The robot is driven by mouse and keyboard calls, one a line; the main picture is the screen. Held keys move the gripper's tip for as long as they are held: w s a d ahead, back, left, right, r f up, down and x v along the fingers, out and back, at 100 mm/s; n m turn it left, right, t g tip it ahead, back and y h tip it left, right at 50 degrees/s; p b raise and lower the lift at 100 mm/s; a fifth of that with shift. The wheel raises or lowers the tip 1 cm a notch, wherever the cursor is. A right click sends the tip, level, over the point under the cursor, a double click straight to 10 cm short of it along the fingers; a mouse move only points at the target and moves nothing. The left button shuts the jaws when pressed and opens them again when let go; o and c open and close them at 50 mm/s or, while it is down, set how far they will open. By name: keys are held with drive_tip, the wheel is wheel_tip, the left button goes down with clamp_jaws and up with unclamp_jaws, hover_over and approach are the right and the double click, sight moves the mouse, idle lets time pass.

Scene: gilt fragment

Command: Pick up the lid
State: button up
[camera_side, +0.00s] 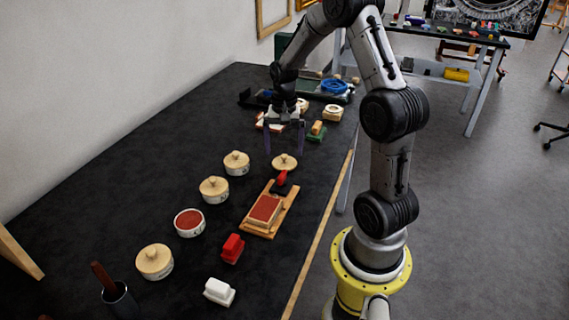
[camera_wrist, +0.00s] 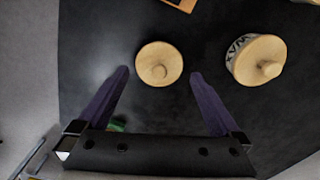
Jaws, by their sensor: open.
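The loose lid (camera_side: 284,162) is a round pale wooden disc with a small knob. It lies flat on the black table, near its right edge. In the wrist view the lid (camera_wrist: 159,63) appears just beyond and between my fingertips, knob facing the camera. My gripper (camera_side: 284,153) points down with its two purple fingers spread wide. It is empty and appears above and slightly behind the lid in the side view; the exact height is hard to tell. In the wrist view my gripper (camera_wrist: 160,72) has one finger on each side of the lid, apart from it.
Lidded jars (camera_side: 236,163) stand left of the lid; one also shows in the wrist view (camera_wrist: 257,60). An open jar (camera_side: 189,223) holds something red. A wooden board (camera_side: 286,203) with red items lies in front. Blocks and a tray (camera_side: 334,88) sit behind.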

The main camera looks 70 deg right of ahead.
sight(284, 155)
drive_tip(key=shift+d+f, duration=0.15)
drive_tip(key=shift+f, duration=1.8)
drive_tip(key=c, duration=1)
